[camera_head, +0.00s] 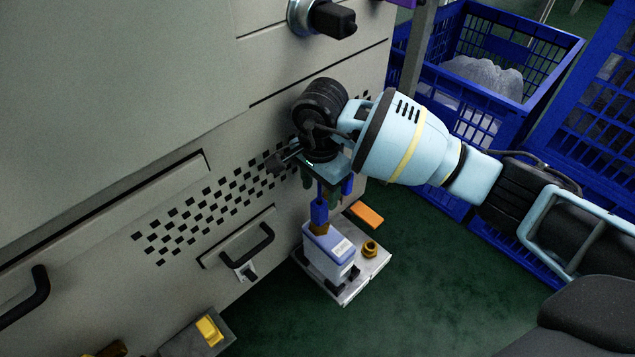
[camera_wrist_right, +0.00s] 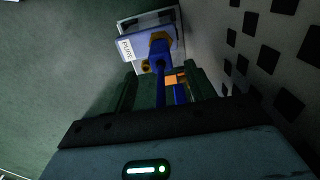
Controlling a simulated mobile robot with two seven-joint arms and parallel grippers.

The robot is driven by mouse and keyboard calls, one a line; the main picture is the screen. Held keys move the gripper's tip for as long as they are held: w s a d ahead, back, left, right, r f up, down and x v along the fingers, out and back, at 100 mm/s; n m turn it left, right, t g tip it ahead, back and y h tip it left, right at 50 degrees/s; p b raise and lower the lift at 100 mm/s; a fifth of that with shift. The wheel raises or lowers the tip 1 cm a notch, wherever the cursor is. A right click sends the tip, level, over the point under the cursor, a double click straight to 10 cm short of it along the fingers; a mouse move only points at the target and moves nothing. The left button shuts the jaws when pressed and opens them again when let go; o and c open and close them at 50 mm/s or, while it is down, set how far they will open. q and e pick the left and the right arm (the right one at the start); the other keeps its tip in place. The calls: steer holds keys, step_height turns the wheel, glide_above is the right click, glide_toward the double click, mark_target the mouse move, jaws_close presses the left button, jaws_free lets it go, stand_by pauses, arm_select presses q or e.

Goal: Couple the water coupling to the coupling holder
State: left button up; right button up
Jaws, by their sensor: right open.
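A blue coupling with a brass collar, apparently the water coupling (camera_head: 319,212), stands upright on a blue-and-white labelled block (camera_head: 325,247). The block sits on a pale base plate (camera_head: 346,291), apparently the coupling holder, which also bears a brass fitting (camera_head: 370,249). My right gripper (camera_head: 322,190) points down just above the coupling, with its fingers apart. In the right wrist view, the coupling (camera_wrist_right: 160,58) shows beyond and between the green fingers (camera_wrist_right: 163,88). I see no grip on it, and the gripper partly hides its upper end. My left gripper is out of view.
A grey cabinet (camera_head: 130,90) with black handles stands close on the left of the gripper. An orange piece (camera_head: 365,214) lies by the plate. Blue crates (camera_head: 500,50) stand at the back right. A yellow part (camera_head: 208,331) is at the bottom.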

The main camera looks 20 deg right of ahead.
mark_target(319, 202)
step_height(319, 202, down, 8)
steer(key=b, duration=0.3)
steer(key=shift+r, duration=0.15)
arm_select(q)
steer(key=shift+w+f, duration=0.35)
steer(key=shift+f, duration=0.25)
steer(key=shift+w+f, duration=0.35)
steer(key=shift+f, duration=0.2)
arm_select(e)
steer(key=c, duration=1)
steer(key=o, duration=0.4)
steer(key=shift+c, duration=0.2)
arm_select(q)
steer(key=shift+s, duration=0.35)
arm_select(e)
steer(key=shift+r, duration=0.1)
steer(key=c, duration=0.5)
